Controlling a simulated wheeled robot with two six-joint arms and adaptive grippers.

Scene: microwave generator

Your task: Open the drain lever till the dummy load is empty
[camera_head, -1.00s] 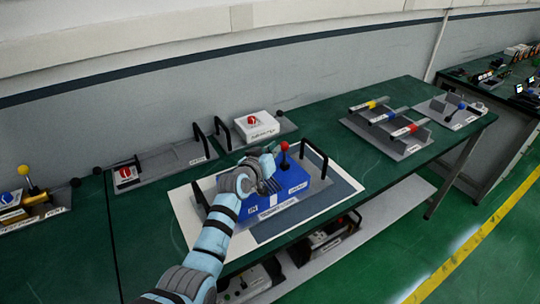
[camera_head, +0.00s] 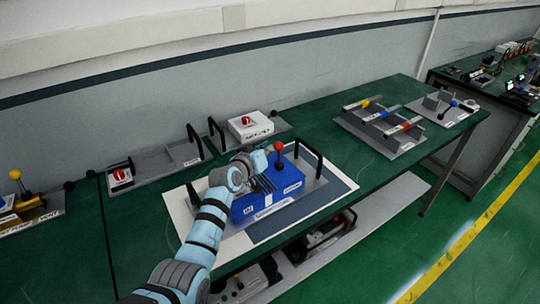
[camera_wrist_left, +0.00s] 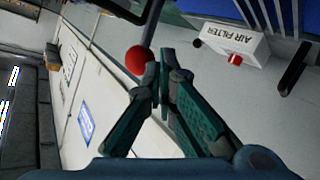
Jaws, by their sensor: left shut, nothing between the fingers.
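A blue box (camera_head: 285,190) with white labels sits on a grey plate with black handles; its labels are too small to read in the head view. A red-knobbed lever (camera_head: 279,147) stands upright at its back. My left gripper (camera_head: 266,185) is shut and empty over the left part of the box, left of and below the knob in the picture. In the left wrist view the closed fingertips (camera_wrist_left: 163,68) are beside a red ball (camera_wrist_left: 137,60) on a dark rod; whether they touch cannot be told. My right gripper is out of view.
A white box with a red knob (camera_head: 247,122) stands behind, and a plate with yellow, blue and red handles (camera_head: 385,127) to the right. Black upright handles (camera_head: 308,158) flank the blue box. The green table (camera_head: 330,135) is clear between the fixtures.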

